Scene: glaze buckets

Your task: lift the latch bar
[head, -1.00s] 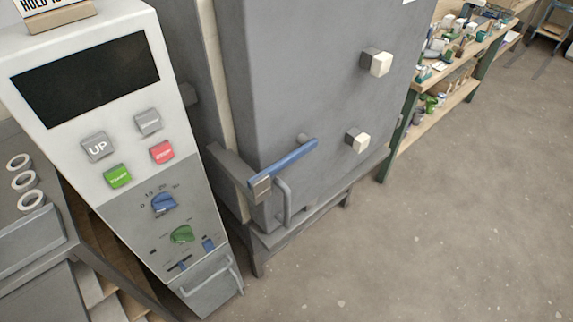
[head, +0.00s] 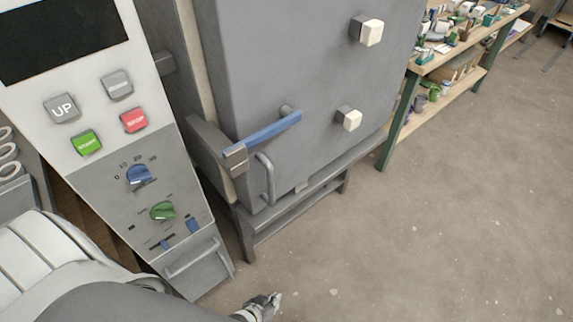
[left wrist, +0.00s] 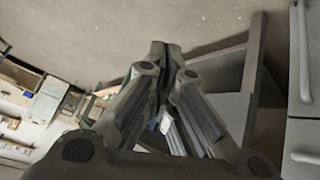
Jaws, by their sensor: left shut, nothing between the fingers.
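The blue latch bar (head: 268,131) lies across the front of the grey kiln door (head: 290,75), tilted up to the right, with its lower left end in a grey catch (head: 236,158). A grey door handle (head: 267,180) hangs just below it. My left gripper (head: 272,303) shows at the bottom edge of the head view, well below the bar and apart from it. In the left wrist view its fingers (left wrist: 166,48) are together with nothing between them. My right gripper is not in view.
A control panel (head: 110,120) with buttons and knobs stands left of the kiln. Two pale knobs (head: 368,32) stick out from the door. A workbench (head: 465,45) with several items stands at the back right. The floor (head: 430,220) to the right is clear.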

